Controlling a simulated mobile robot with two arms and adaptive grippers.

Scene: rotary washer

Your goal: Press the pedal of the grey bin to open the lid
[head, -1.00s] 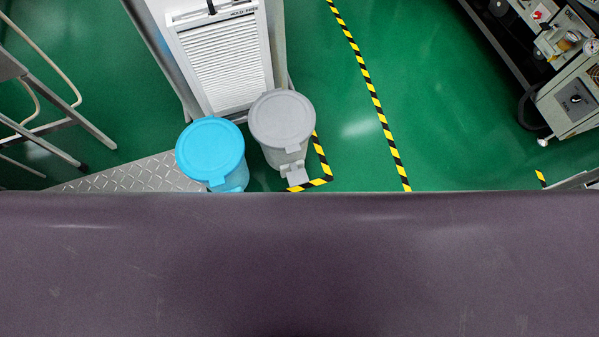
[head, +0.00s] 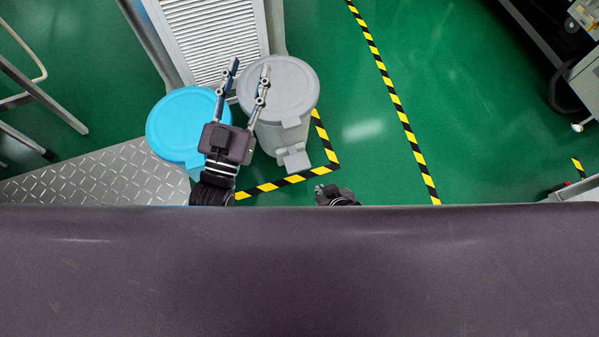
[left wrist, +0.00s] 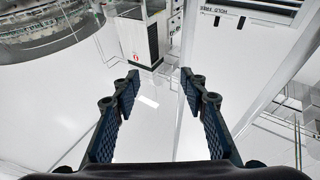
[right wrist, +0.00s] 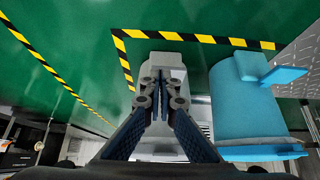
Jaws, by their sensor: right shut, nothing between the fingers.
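The grey bin (head: 290,80) stands on the green floor with its round lid closed. Its pedal (head: 294,159) sticks out at the front, towards me. My left gripper (head: 251,68) is open and empty, seen above the grey lid's left side; its open fingers also show in the left wrist view (left wrist: 160,80). My right gripper (head: 320,190) is low, in front and slightly right of the pedal, partly hidden by my body. In the right wrist view its fingers (right wrist: 160,78) are shut and empty, with part of the grey bin (right wrist: 170,62) behind them. Contact with the pedal cannot be told.
A blue bin (head: 180,125), lid closed, stands close to the left of the grey one. A white louvred cabinet (head: 215,40) is behind. Yellow-black floor tape (head: 332,150) borders the bins. A metal plate (head: 95,180) lies at left.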

